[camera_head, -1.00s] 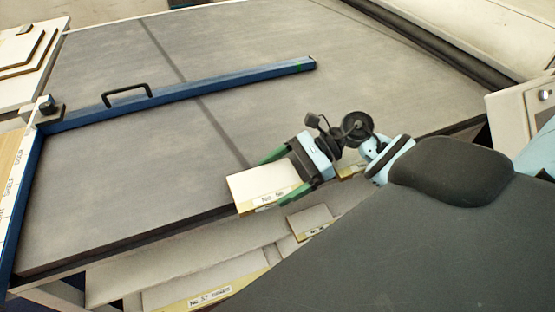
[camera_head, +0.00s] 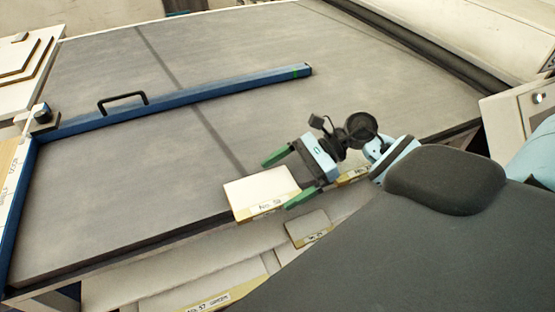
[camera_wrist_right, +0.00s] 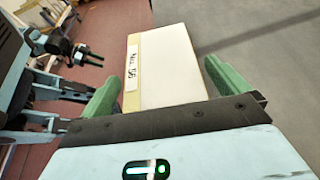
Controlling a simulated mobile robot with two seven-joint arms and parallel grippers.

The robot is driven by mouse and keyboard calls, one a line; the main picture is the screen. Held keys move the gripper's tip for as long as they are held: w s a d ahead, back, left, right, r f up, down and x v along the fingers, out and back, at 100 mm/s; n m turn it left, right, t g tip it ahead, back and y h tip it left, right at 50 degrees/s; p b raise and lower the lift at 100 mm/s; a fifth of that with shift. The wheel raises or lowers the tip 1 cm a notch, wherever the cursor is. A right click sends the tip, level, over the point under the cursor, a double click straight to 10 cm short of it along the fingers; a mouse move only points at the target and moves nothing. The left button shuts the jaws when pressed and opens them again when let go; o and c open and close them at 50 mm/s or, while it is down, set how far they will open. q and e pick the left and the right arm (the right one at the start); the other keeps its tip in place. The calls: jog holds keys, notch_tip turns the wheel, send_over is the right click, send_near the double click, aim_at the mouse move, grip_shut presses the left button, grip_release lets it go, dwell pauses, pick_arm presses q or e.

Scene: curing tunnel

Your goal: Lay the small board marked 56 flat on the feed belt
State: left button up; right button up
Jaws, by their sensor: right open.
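The small board marked 56 (camera_head: 259,187) is pale, with a yellow labelled edge. It appears to lie flat on the grey feed belt (camera_head: 120,190), its labelled edge at the belt's front edge; I cannot tell whether it overhangs. It also shows in the right wrist view (camera_wrist_right: 170,65), its label reading No. 56. My right gripper (camera_head: 289,177) is open, its green fingers apart, one on each side of the board's near end, with gaps. In the right wrist view, my left gripper (camera_wrist_right: 91,54) seems to be at the left, away from the board; its opening is unclear.
A blue bar (camera_head: 200,94) with a black handle crosses the belt behind the board. Other labelled boards lie below the front edge, one small (camera_head: 308,227) and one larger (camera_head: 215,290). Stepped pale boards (camera_head: 25,55) stand at the far left. The belt's middle is clear.

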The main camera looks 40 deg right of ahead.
jog(key=v, duration=0.4)
jog(key=shift+d+f, duration=0.1)
jog(key=shift+d, duration=0.05)
jog(key=shift+v, duration=0.75)
pick_arm(q)
jog(key=shift+s+f, duration=0.2)
jog(key=shift+f, duration=0.05)
pick_arm(e)
jog(key=shift+c, duration=0.6)
jog(key=c, duration=0.7)
pick_arm(q)
jog(key=shift+s+f+g+b, duration=0.3)
jog(key=shift+s+f+b, duration=0.55)
jog(key=shift+f+b, duration=0.25)
pick_arm(e)
jog(key=shift+f, duration=0.9)
pick_arm(q)
jog(key=shift+s+f, duration=0.2)
jog(key=shift+f, duration=0.1)
pick_arm(e)
jog(key=shift+s+f, duration=0.1)
jog(key=shift+f, duration=0.2)
